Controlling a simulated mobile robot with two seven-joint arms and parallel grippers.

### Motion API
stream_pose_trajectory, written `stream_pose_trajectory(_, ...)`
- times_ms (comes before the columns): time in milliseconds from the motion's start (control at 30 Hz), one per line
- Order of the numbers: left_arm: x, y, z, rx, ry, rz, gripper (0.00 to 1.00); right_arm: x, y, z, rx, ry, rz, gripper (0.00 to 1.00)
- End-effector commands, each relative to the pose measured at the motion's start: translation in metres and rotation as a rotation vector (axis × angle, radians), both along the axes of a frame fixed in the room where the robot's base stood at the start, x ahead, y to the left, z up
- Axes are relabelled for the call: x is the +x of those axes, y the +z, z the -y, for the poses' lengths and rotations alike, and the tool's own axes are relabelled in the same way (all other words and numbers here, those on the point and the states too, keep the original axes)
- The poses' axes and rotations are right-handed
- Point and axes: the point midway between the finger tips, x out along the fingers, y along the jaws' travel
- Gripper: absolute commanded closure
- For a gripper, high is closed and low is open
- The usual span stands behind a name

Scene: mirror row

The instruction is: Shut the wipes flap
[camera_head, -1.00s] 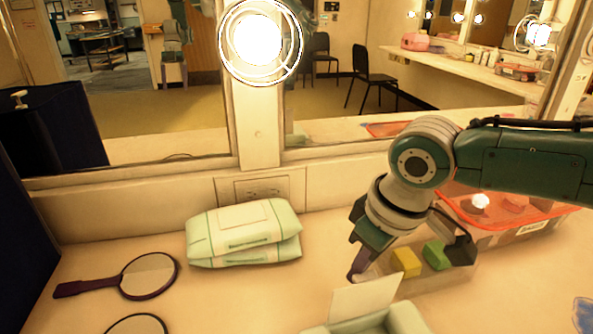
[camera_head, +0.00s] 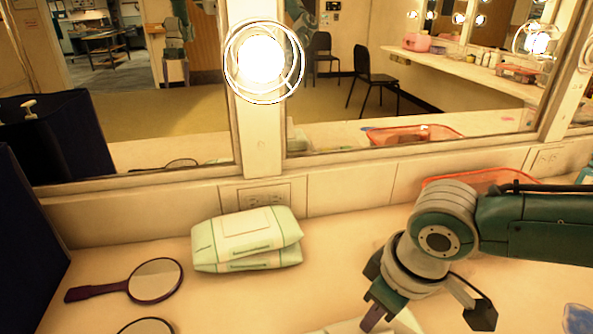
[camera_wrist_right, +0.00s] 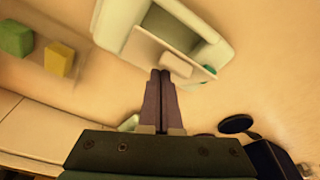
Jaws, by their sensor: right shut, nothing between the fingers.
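The wipes tub (camera_wrist_right: 203,42) is a pale mint-green box with an opening in its top, seen at the top of the right wrist view. Its pale flap (camera_wrist_right: 150,48) stands open at a tilt beside the opening, with a small pinkish patch near its edge. In the head view only a sliver of the tub (camera_head: 407,322) shows at the bottom edge, largely cut off and covered by my gripper. My right gripper (camera_wrist_right: 160,73) is shut and empty, its tips close to the flap's edge; contact is unclear. It also shows in the head view (camera_head: 372,318). My left gripper is out of view.
Two stacked wipes packs (camera_head: 247,238) lie left of centre. A hand mirror (camera_head: 155,279) lies farther left. A yellow block (camera_wrist_right: 59,59) and a green block (camera_wrist_right: 16,38) sit in a clear tray. The wall mirror and a lit bulb (camera_head: 262,60) stand behind. The counter's middle is clear.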

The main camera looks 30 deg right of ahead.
Motion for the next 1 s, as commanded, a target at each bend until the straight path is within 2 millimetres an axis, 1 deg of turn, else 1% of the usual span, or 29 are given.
stream_pose_trajectory(33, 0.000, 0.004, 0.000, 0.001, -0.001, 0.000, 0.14, -0.003, 0.001, -0.001, 0.001, 0.000, -0.001, 1.00)
stream_pose_trajectory(600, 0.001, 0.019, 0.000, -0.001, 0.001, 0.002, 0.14, -0.023, -0.002, -0.005, 0.000, 0.000, 0.001, 1.00)
stream_pose_trajectory(800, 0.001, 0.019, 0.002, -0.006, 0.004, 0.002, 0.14, -0.025, -0.003, -0.006, 0.002, 0.000, 0.002, 1.00)
stream_pose_trajectory(1000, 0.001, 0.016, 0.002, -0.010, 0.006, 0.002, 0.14, -0.025, -0.008, -0.005, 0.002, 0.000, 0.002, 1.00)
